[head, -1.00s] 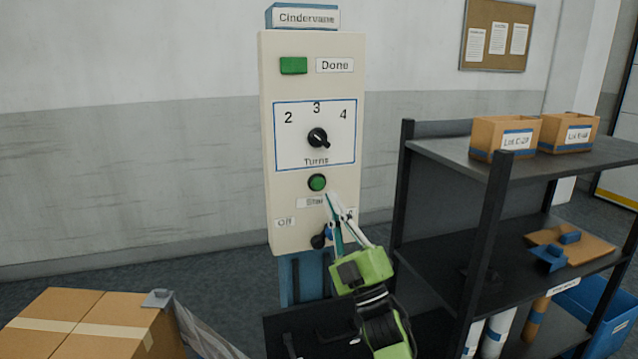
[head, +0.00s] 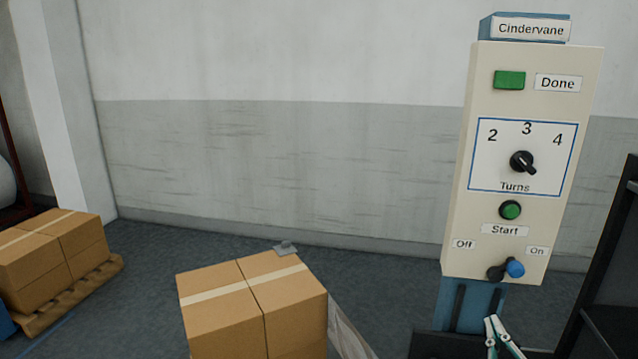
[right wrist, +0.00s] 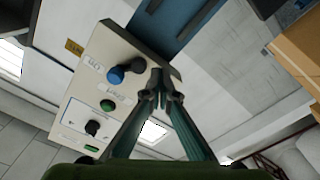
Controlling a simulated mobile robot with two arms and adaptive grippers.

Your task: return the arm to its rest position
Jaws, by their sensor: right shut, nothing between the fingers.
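My right gripper (head: 493,322) shows at the bottom edge of the head view, below the control panel (head: 458,190), with only its fingertips in view. In the right wrist view its fingers (right wrist: 160,78) meet at the tips, shut and empty, apart from the panel's blue-tipped switch. The cream panel, labelled Cindervane, bears a green Done light (head: 510,80), a Turns dial (head: 522,162), a green Start button (head: 510,210) and an Off/On switch (head: 515,268) whose blue tip points toward On. My left gripper is not in view.
More boxes sit on a wooden pallet (head: 75,295) at the left. A dark shelf (head: 615,270) stands at the right edge. The floor between the box stacks is clear.

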